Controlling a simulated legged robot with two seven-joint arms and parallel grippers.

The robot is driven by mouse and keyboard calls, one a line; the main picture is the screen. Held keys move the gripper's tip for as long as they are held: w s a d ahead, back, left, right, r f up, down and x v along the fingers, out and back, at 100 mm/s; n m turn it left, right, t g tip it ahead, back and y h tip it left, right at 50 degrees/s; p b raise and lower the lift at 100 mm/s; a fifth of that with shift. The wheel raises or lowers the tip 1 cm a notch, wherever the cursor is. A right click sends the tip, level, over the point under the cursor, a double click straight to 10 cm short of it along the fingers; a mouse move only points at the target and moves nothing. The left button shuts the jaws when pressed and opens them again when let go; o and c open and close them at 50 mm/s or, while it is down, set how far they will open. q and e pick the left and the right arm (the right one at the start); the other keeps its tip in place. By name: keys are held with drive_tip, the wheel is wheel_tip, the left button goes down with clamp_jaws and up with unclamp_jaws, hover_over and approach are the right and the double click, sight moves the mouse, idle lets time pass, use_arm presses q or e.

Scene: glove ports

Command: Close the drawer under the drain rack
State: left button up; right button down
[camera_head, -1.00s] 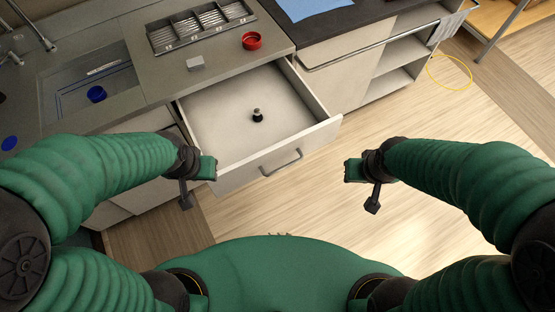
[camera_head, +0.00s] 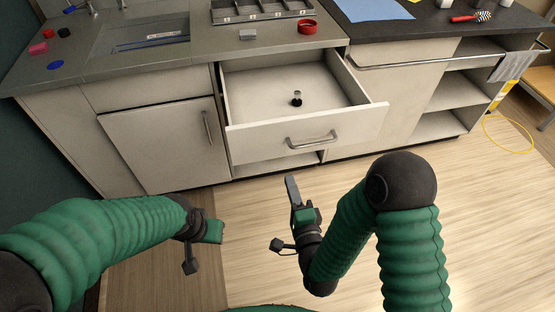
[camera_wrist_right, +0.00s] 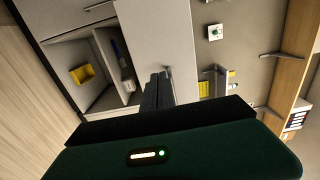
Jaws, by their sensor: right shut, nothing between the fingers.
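The drawer (camera_head: 270,136) is pale grey and stands pulled out below the counter, under the dark compartment rack (camera_head: 264,10). Its front carries a bar handle (camera_head: 312,140). A small dark object with a light top (camera_head: 297,98) stands upright inside. My right gripper (camera_head: 291,187) is shut and empty, in front of and below the drawer front in the picture, apart from it. Its dark fingers also show together in the right wrist view (camera_wrist_right: 157,88). My left gripper (camera_head: 214,232) is at the lower left, away from the drawer; its fingers do not show clearly.
A closed cabinet door (camera_head: 160,145) is left of the drawer. Open shelves (camera_head: 445,100) and a long rail (camera_head: 440,62) are to the right. A red bowl (camera_head: 307,27) and a grey block (camera_head: 247,35) sit on the counter. Wooden floor in front is clear. A yellow cable loop (camera_head: 510,133) lies right.

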approach(280, 143)
drive_tip(key=w, duration=0.2)
drive_tip(key=x, duration=0.2)
drive_tip(key=a+b+x, duration=0.1)
drive_tip(key=x, duration=0.2)
drive_tip(key=shift+s+d, duration=0.1)
drive_tip(key=shift+s, duration=0.05)
use_arm(q)
drive_tip(key=shift+d+f, duration=0.3)
drive_tip(key=shift+f, duration=0.35)
use_arm(e)
drive_tip(key=shift+d, duration=0.1)
use_arm(q)
drive_tip(key=shift+d, duration=0.1)
use_arm(e)
drive_tip(key=shift+d, duration=0.1)
